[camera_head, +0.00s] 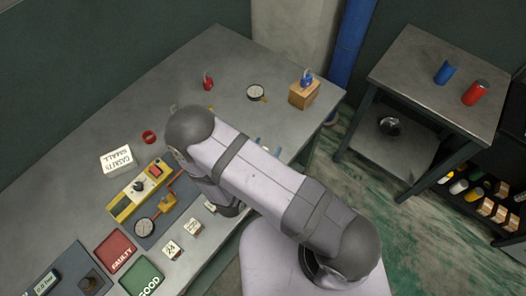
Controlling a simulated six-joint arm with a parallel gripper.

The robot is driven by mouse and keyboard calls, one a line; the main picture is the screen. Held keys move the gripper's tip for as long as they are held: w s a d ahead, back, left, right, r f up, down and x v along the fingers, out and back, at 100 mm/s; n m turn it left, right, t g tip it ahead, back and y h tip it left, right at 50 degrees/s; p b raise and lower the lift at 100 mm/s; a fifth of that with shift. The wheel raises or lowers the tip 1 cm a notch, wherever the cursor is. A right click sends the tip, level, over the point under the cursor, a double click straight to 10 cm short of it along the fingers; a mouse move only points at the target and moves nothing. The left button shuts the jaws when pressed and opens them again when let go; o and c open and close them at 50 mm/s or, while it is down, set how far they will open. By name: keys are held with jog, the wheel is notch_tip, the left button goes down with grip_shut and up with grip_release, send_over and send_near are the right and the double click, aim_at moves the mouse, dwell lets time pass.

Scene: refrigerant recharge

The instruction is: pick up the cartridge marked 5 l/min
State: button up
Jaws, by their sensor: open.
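I cannot make out a cartridge marked 5 l/min in the head view. Small white labelled blocks stand on the bench's near side: one (172,249) seems to read 24, and another (193,227) has print too small to read. A third pale piece (210,206) is partly covered by my arm. Small blue pieces (277,151) show just past my arm, partly hidden. My arm reaches over the bench and folds back at the elbow. My gripper's fingertips are hidden, so I cannot tell where they are relative to these pieces.
A white box (117,160) stands behind. A wooden block (304,95) holds a blue padlock-like item (307,80). The back-left bench is clear.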

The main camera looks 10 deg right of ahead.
jog(key=shift+x, duration=0.75)
jog(key=c, duration=1.2)
jog(key=shift+r, duration=0.2)
notch_tip(320, 180, up, 10)
jog(key=b, duration=0.1)
jog(key=shift+f+b, duration=0.15)
jog(key=shift+b, duration=0.2)
